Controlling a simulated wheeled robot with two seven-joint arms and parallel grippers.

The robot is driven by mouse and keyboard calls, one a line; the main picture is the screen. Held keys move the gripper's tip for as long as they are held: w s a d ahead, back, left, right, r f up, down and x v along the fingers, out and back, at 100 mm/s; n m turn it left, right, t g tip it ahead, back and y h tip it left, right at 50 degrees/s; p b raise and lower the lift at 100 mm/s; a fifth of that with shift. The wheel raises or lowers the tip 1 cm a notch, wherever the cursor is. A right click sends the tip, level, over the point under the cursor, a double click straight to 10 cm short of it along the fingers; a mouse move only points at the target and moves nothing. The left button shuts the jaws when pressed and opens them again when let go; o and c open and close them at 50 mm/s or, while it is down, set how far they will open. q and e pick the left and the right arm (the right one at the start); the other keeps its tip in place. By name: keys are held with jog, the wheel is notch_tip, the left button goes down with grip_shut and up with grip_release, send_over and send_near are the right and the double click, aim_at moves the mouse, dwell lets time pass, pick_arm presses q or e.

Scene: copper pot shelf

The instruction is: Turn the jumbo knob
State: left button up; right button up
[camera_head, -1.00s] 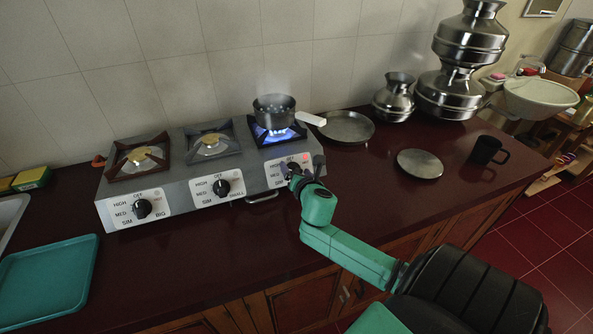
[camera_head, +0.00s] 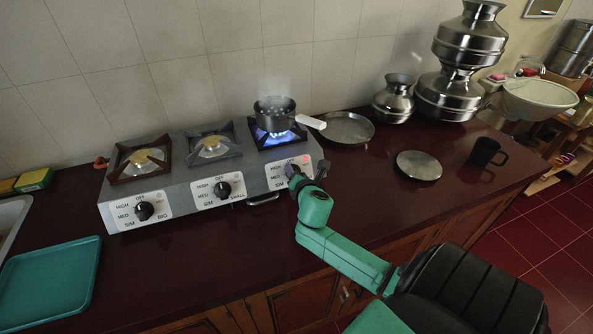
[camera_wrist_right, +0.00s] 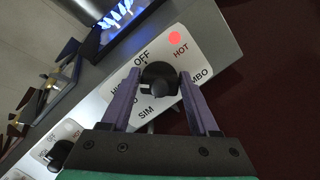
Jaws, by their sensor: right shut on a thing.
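The jumbo knob is a black knob (camera_wrist_right: 160,79) on the right end of the stove's front panel. In the right wrist view its white label reads OFF, SIM and part of JUMBO, with a red HOT light lit. My right gripper (camera_wrist_right: 161,88) has its two purple fingers on either side of the knob and is shut on it. In the head view the right gripper (camera_head: 294,174) covers most of this knob. The burner above it (camera_head: 277,133) burns with a blue flame under a small steaming pot (camera_head: 274,118). My left gripper is not in view.
The stove (camera_head: 180,199) has two more black knobs, middle (camera_head: 222,189) and left (camera_head: 144,210), under unlit burners. The pot's white handle (camera_head: 311,122) points right. A metal plate (camera_head: 347,128), a round lid (camera_head: 419,165) and a dark mug (camera_head: 485,151) stand to the right.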

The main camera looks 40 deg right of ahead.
jog(key=m+g+p, duration=0.1)
jog(key=m+p, duration=0.2)
jog(key=m, duration=0.3)
jog(key=shift+r+m, duration=0.1)
jog(key=shift+m, duration=0.3)
jog(key=shift+s+f+m+g+p, duration=0.15)
jog(key=shift+m+p, duration=0.25)
jog(key=shift+m, duration=0.3)
jog(key=shift+w+f+m+g+p, duration=0.15)
jog(key=shift+m+p, duration=0.25)
jog(key=shift+m, duration=0.3)
jog(key=shift+s, duration=0.1)
jog(key=o, duration=1.3)
jog(key=shift+r, duration=0.1)
jog(key=shift+s, duration=0.1)
jog(key=v, duration=1.4)
jog(key=shift+r+b, duration=0.2)
jog(key=shift+b, duration=0.25)
jog(key=shift+s+a, duration=0.15)
